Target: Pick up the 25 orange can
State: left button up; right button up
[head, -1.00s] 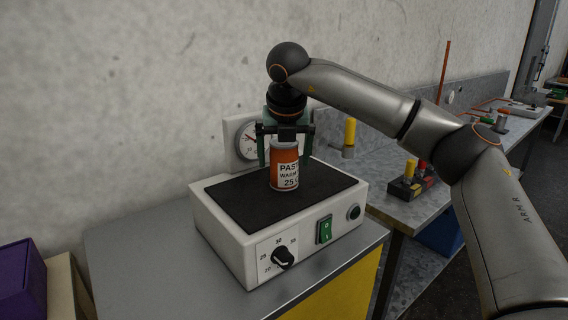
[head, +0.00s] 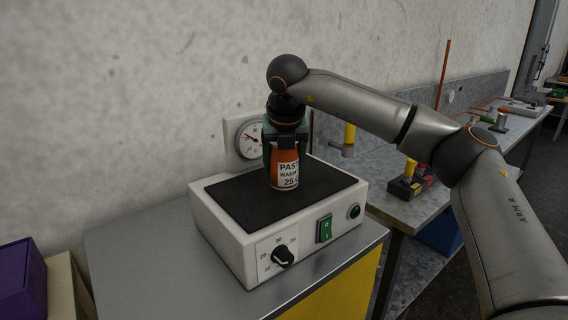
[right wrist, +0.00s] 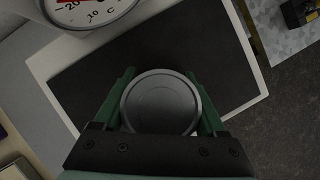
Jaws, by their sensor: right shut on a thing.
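The orange can (head: 285,172) with a white label reading "PAST", "WARM" and "25" stands upright on the black top of a white heating box (head: 236,239). My right gripper (head: 285,152) comes down on it from above and is shut on its upper part. In the right wrist view the can's round grey lid (right wrist: 161,103) sits between the two green fingers (right wrist: 160,100). The can's base still appears to be on the black top. My left gripper is not in view.
A round dial gauge (head: 250,139) stands just behind the box. The box's front has a black knob (head: 283,257) and a green switch (head: 324,229). A purple box (head: 22,280) is at the lower left. A bench (head: 400,207) with coloured parts lies to the right.

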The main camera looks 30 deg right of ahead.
grip_shut()
jog(key=shift+r, duration=0.15)
